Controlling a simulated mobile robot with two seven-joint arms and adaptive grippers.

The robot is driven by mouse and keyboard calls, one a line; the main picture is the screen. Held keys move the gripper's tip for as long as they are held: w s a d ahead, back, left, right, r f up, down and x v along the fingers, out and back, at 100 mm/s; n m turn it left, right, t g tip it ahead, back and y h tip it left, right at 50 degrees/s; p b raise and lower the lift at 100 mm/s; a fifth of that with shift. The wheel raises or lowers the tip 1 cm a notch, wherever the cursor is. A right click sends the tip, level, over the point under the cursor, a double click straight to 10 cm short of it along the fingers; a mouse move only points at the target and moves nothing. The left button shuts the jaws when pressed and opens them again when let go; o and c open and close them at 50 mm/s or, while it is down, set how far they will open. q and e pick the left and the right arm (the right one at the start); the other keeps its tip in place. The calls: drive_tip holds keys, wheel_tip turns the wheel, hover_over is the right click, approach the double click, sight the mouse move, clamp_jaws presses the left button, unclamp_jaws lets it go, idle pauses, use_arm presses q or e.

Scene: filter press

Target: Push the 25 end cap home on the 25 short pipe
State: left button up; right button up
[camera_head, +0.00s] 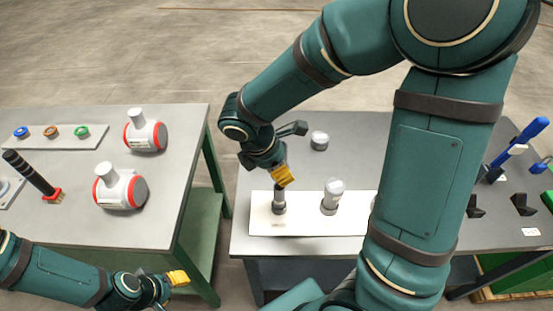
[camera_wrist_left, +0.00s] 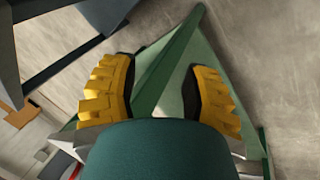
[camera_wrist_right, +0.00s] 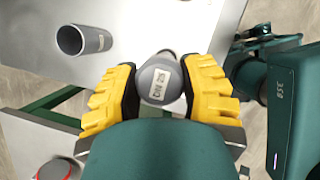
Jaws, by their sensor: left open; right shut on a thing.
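The 25 end cap (camera_wrist_right: 158,82), grey with a "DN 25" label, is between the yellow fingers of my right gripper (camera_wrist_right: 160,92), which is shut on it. In the head view my right gripper (camera_head: 281,177) is directly above the upright grey 25 short pipe (camera_head: 279,202). The fingers hide the pipe's top and the cap there, so I cannot tell how far the cap sits on the pipe. My left gripper (camera_head: 177,278) is open and empty in front of the left table; its spread fingers show in the left wrist view (camera_wrist_left: 165,95).
A wider grey pipe (camera_head: 331,198) stands right of it on the white board (camera_head: 300,222). Another grey cap (camera_head: 319,140) sits behind. The left table (camera_head: 150,200) holds white-and-red fittings (camera_head: 145,132) and a brush (camera_head: 30,175). Blue-handled tools (camera_head: 520,140) are at the right.

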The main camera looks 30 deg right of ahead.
sight(280, 186)
drive_tip(key=shift+s+a+f, duration=0.1)
drive_tip(key=shift+a, duration=0.05)
drive_tip(key=shift+f+b, duration=0.9)
wheel_tip(280, 186, down, 4)
drive_tip(key=b, duration=0.3)
drive_tip(key=shift+r, duration=0.1)
idle(0.6)
drive_tip(key=shift+f+b, duration=0.55)
drive_tip(key=shift+f, duration=0.05)
idle(0.4)
drive_tip(key=o, duration=0.7)
drive_tip(key=shift+o, duration=0.2)
drive_tip(key=shift+r, duration=0.1)
